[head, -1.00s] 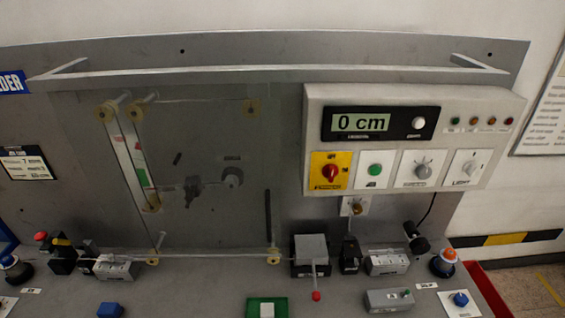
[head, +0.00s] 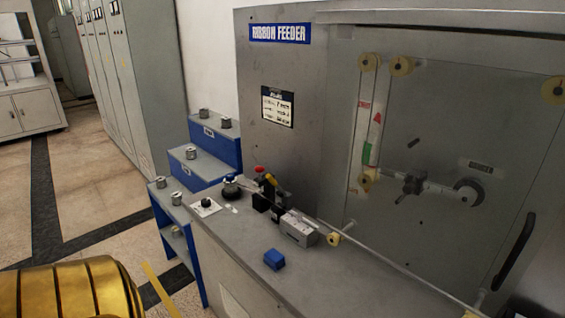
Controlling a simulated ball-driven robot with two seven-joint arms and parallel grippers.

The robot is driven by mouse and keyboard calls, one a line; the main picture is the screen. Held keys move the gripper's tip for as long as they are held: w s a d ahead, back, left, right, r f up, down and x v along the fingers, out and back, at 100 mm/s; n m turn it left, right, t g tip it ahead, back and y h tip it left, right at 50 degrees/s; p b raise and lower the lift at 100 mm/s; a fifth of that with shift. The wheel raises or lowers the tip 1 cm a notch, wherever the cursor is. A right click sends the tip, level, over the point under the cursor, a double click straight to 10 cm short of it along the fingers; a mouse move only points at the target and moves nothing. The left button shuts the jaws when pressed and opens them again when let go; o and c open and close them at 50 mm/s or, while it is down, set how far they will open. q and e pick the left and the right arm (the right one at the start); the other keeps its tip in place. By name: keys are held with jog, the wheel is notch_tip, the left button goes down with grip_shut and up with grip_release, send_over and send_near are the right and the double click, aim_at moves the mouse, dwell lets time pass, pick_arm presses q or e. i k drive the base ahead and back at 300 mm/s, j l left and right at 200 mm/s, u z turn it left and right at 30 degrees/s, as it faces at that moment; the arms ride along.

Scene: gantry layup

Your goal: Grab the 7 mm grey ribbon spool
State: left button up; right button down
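Several small grey spools sit on a blue stepped rack (head: 214,151) left of the ribbon feeder. On the top step are one spool (head: 204,113) and another spool (head: 225,122). A spool (head: 191,152) sits on the middle step. On the lowest step are a spool (head: 161,182) and a spool (head: 177,198). They look alike at this size, and I cannot tell which is the 7 mm grey one. Neither gripper is in view.
The ribbon feeder panel (head: 310,130) carries a placard (head: 277,106) with a line reading 7 mm. Its bench (head: 240,240) holds knobs, a grey block (head: 299,228) and a blue block (head: 275,259). Grey cabinets (head: 130,80) stand behind. The floor (head: 95,170) at left is clear.

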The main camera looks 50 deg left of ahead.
aim_at(177, 232)
jog(key=j+u, duration=0.15)
jog(key=u, duration=0.25)
jog(key=j+u, duration=0.2)
jog(key=u, duration=0.2)
jog(key=i+j+u, duration=0.15)
jog(key=j, duration=0.2)
jog(key=j+u, duration=0.15)
jog(key=j, duration=0.25)
jog(key=i+j+u, duration=0.15)
jog(key=j, duration=0.2)
jog(key=i+j+u, duration=0.25)
jog(key=j, duration=0.35)
jog(key=i+j, duration=0.3)
jog(key=j, duration=0.2)
jog(key=i+j, duration=0.3)
jog(key=j, duration=0.15)
jog(key=i+j, duration=0.25)
jog(key=j, duration=0.25)
jog(key=u, duration=0.05)
